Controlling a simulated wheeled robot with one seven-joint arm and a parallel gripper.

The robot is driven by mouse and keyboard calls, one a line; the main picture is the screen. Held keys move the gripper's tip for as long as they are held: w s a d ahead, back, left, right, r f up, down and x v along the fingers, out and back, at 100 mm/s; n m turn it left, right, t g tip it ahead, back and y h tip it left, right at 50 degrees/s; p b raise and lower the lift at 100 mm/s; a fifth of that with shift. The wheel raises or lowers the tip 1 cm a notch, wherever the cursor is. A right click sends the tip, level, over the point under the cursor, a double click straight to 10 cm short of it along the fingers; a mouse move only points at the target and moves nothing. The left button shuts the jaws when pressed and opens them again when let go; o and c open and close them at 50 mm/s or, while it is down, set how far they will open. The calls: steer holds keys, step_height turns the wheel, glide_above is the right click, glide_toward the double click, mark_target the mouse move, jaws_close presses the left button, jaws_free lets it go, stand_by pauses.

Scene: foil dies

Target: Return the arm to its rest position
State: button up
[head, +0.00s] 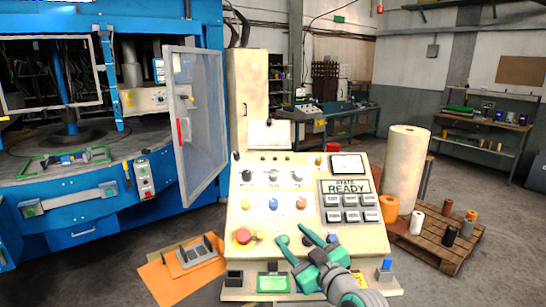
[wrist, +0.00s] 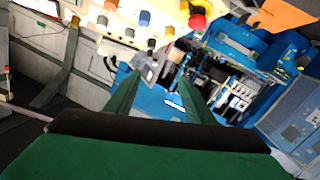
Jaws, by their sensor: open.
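My gripper (head: 296,237) has green fingers, spread apart with nothing between them. In the head view it is at the lower middle, over the lower front of the cream control console (head: 240,205), to the right of the red button (head: 243,236). I cannot tell whether a finger touches the panel. In the wrist view the green fingers (wrist: 152,92) stand apart at the bottom middle, with the tilted console (wrist: 125,25) beyond them. My forearm reaches in from the bottom right of the head view and hides part of the console's lower edge.
A blue press (head: 100,225) stands at the left with its clear guard door (head: 200,120) swung open towards the console. An orange sheet with a bracket (head: 180,268) lies low left. A large roll (head: 405,165) and several spools stand on a pallet (head: 455,240) at the right.

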steer(key=s+a+f+m+t+h, duration=0.1)
steer(key=s+f+m+h, duration=0.15)
steer(key=f, duration=0.55)
steer(key=s+a+f+m+h, duration=0.1)
steer(key=s+f+m, duration=0.2)
steer(key=f, duration=0.5)
steer(key=s+a+f+m+h, duration=0.2)
steer(key=s+f+m+h, duration=0.15)
steer(key=s+f, duration=0.95)
steer(key=s+a+g, duration=0.1)
steer(key=s, duration=3)
steer(key=shift+s+a+f+h, duration=0.15)
steer(key=shift+s+a+h, duration=0.05)
steer(key=shift+a+h, duration=0.1)
